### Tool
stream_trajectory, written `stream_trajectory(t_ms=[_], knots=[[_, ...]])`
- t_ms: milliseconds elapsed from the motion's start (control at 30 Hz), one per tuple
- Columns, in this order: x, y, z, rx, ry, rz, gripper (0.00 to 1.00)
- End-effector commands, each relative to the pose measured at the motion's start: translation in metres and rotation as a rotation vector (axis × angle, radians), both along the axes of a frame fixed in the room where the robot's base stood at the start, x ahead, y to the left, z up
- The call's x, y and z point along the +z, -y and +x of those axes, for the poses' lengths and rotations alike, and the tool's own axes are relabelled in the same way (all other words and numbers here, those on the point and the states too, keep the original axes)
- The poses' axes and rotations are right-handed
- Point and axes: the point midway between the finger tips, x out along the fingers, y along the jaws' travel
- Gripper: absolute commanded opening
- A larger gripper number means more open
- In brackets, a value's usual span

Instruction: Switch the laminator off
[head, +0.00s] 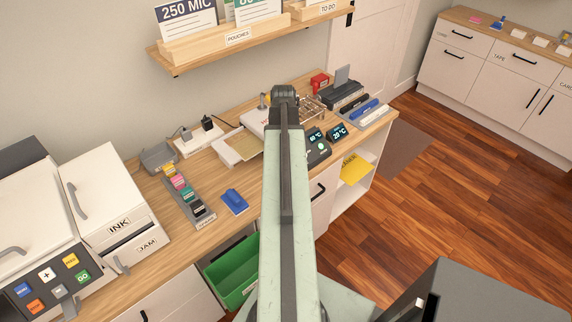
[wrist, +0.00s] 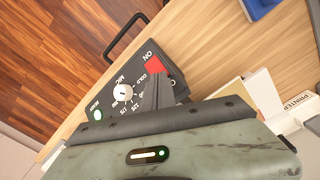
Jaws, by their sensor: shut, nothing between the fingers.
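The laminator is partly hidden behind my arm in the head view, with its dark control panel (head: 319,152) showing to the right of the arm. In the wrist view the dark panel (wrist: 113,78) carries a red switch (wrist: 153,65) marked ON, a white dial (wrist: 122,92) and a lit green light (wrist: 97,115). My gripper (wrist: 158,80) is shut and empty, its dark fingertips over the panel right by the red switch. I cannot tell whether they touch it. The switch's lower part is hidden by the fingers. In the head view the fingertips are hidden.
A blue object (head: 234,202) and a tray of coloured cartridges (head: 186,195) lie left of my arm. A shelf (head: 240,42) overhangs the back. Bare counter (wrist: 200,50) shows beside the panel.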

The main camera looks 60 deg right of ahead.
Motion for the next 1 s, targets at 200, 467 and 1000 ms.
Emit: stream_trajectory(t_ms=[200,467,1000], knots=[[-0.003,0.0,0.0,0.0,0.0,0.0,0.0],[0.015,0.0,0.0,-0.001,-0.001,0.001,0.0],[0.066,0.0,-0.001,-0.001,0.0,0.0,0.0]])
